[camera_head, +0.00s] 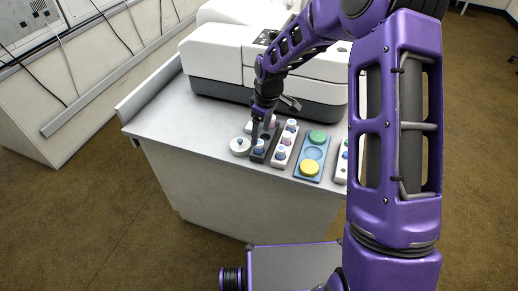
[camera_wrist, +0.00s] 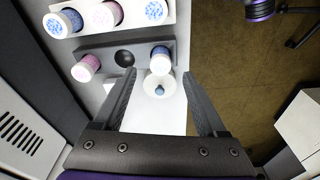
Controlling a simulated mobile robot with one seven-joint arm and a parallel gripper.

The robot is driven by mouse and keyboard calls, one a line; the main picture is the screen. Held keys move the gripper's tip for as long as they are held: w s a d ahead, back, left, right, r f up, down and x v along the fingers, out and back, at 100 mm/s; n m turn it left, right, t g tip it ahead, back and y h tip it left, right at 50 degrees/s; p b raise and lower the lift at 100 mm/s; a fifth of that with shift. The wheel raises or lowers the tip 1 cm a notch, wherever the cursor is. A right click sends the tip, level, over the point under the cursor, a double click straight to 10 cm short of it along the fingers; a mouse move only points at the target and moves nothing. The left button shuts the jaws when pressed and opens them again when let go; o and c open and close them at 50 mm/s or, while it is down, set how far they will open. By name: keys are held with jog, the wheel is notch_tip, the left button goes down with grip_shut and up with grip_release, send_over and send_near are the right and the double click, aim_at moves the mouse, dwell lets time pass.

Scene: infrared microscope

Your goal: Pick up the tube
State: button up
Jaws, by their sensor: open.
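My gripper (camera_wrist: 160,74) is open, with its two dark fingers pointing toward a dark rack (camera_wrist: 105,53). A tube with a blue speckled cap (camera_wrist: 160,58) stands in that rack, ahead of the gap between the fingertips. A tube with a pink cap (camera_wrist: 86,68) is at the rack's left end, and an empty round hole (camera_wrist: 124,58) lies between them. In the head view my gripper (camera_head: 260,125) is over the dark rack (camera_head: 255,157), with the blue-capped tube (camera_head: 259,146) at its near end. Nothing is held. Which tube is meant cannot be told.
A white round item (camera_head: 240,147) is left of the dark rack. A white rack (camera_head: 279,163) with several capped tubes, a blue tray (camera_head: 312,154) with green and yellow discs and another white rack (camera_head: 341,177) are to the right. The white microscope (camera_head: 220,50) stands close behind.

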aim_at(259, 142)
jog(key=f, duration=0.4)
jog(key=shift+w+a, duration=0.1)
jog(key=shift+a, duration=0.15)
grip_shut()
